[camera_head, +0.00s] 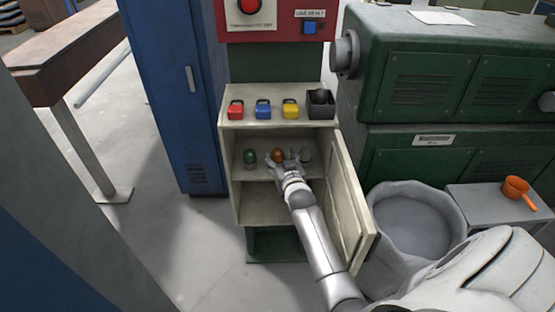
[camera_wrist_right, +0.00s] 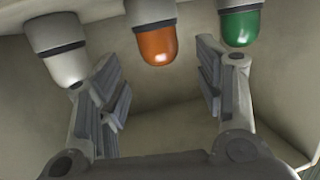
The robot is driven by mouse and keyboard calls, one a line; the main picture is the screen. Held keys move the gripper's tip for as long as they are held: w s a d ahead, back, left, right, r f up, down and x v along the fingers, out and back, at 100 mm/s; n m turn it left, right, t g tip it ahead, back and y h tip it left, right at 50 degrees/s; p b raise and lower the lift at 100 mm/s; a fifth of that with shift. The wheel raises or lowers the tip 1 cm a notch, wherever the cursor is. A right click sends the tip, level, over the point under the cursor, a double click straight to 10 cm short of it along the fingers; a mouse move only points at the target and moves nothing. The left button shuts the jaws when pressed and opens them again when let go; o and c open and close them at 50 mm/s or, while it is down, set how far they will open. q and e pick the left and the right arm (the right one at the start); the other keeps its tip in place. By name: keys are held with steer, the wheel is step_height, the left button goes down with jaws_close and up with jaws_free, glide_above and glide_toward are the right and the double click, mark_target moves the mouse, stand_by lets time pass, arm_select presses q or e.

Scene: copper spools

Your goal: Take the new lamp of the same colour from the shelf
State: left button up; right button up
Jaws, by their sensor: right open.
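Three lamps stand on the upper shelf (camera_head: 240,178) of the open cabinet: a green lamp (camera_head: 249,157), an orange lamp (camera_head: 277,155) and a white lamp (camera_head: 306,155). In the right wrist view, the white lamp (camera_wrist_right: 62,50), orange lamp (camera_wrist_right: 156,42) and green lamp (camera_wrist_right: 240,26) also show. My right gripper (camera_head: 284,162) reaches into the cabinet at the orange lamp. Its open fingers (camera_wrist_right: 160,75) lie on either side of that lamp, with nothing held. The orange lamp is between and just beyond the fingertips. My left gripper is out of view.
The cabinet door (camera_head: 350,200) stands open at the right, beside my right arm. A grey bin (camera_head: 412,225) stands right of the door.

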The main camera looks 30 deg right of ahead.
mark_target(279, 156)
steer(key=x, duration=0.2)
steer(key=f+x, duration=0.1)
steer(key=x, duration=0.1)
steer(key=shift+w+d, duration=0.15)
steer(key=shift+w, duration=0.3)
steer(key=c, duration=1.1)
steer(key=shift+c, duration=0.2)
